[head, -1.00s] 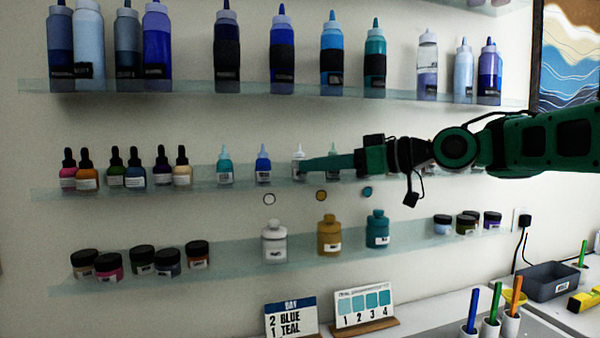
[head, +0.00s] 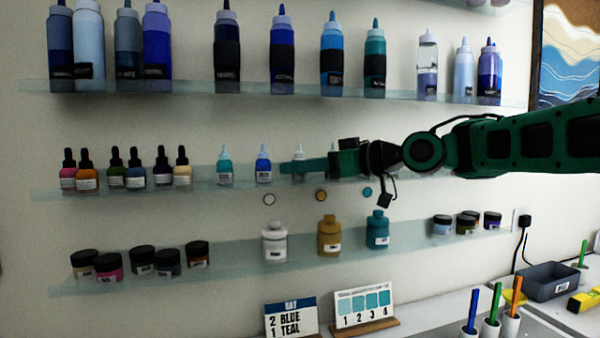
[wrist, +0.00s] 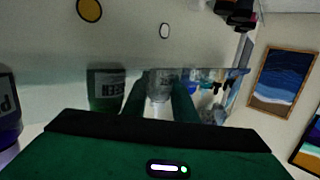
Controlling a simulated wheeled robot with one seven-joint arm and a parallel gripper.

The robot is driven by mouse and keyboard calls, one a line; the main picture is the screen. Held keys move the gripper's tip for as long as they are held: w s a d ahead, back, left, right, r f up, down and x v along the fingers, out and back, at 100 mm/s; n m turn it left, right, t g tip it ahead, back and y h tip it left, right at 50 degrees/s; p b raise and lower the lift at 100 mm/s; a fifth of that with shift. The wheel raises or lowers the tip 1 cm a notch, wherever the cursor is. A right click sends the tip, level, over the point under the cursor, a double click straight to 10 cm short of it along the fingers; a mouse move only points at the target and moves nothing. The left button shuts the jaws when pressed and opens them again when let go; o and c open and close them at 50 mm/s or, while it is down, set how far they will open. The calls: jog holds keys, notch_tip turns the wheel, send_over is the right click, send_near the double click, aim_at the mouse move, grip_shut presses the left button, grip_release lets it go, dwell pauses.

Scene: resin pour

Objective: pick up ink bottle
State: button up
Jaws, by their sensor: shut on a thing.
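A pale ink bottle with a white pointed cap (head: 299,150) stands on the middle glass shelf in the head view. My gripper (head: 300,167) reaches in from the right, its green fingers across the bottle's body and hiding most of it. In the wrist view, the bottle (wrist: 160,88) is between the two fingers (wrist: 160,100), which are shut on it. It appears upright; whether its base touches the shelf is hidden.
A blue bottle (head: 263,165) and a teal bottle (head: 225,167) stand left of the gripper. A green labelled bottle (wrist: 107,88) is close beside the fingers in the wrist view. Larger squeeze bottles sit on the shelf above; a white jar (head: 274,243) stands below.

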aim_at(300, 146)
jog(key=shift+r, duration=0.1)
jog(key=shift+s+d+r, duration=0.1)
jog(key=shift+s+r, duration=0.05)
jog(key=shift+r, duration=0.45)
notch_tip(300, 146, up, 6)
jog(key=shift+f, duration=0.15)
jog(key=s+d, duration=0.2)
jog(key=s, duration=0.7)
jog(key=s+d, duration=0.3)
jog(key=s, duration=0.7)
jog(key=shift+d, duration=0.2)
jog(key=shift+w, duration=0.1)
jog(key=o, duration=0.4)
grip_shut()
